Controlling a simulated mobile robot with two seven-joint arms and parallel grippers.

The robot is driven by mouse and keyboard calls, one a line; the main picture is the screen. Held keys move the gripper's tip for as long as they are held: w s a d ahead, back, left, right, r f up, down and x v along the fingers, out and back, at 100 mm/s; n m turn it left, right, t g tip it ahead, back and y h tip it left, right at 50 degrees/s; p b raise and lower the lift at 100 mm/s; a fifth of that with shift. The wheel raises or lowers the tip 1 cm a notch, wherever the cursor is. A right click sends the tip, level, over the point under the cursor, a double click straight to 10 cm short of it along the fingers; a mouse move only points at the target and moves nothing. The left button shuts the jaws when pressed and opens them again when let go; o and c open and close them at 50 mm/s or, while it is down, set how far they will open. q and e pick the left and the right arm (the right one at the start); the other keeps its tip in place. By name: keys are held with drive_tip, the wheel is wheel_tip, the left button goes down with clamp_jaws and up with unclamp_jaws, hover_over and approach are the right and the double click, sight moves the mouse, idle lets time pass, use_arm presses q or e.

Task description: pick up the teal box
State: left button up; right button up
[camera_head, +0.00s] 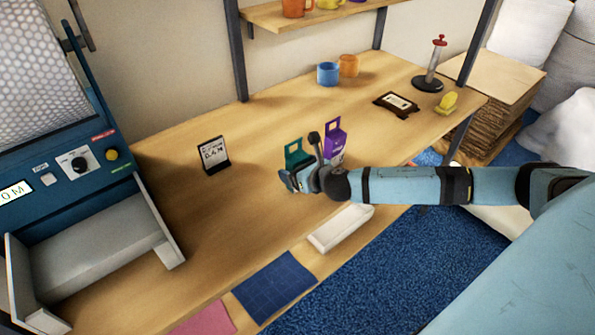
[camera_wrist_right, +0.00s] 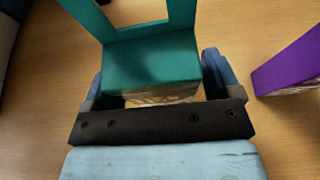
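The teal box (camera_head: 295,157), a carton with a cut-out handle, stands on the wooden table in the head view. My right gripper (camera_head: 300,181) is low at its near side and hides its lower part. In the right wrist view the teal box (camera_wrist_right: 150,62) sits between the two fingers of my right gripper (camera_wrist_right: 160,85). The fingers are spread wide toward the ends of the palm, one on each side of the box. Any gap to its sides is very narrow. My left gripper is not in view.
A purple carton (camera_head: 335,142) stands close to the right of the teal box and also shows in the wrist view (camera_wrist_right: 291,65). A white tray (camera_head: 341,229) lies near the front edge. A small sign (camera_head: 214,155) stands left. Table between sign and boxes is clear.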

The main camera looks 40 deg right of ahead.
sight(298, 156)
drive_tip(key=c, duration=0.8)
drive_tip(key=shift+r, duration=0.1)
wheel_tip(298, 156, up, 20)
drive_tip(key=shift+f+p, duration=0.1)
drive_tip(key=shift+p, duration=1)
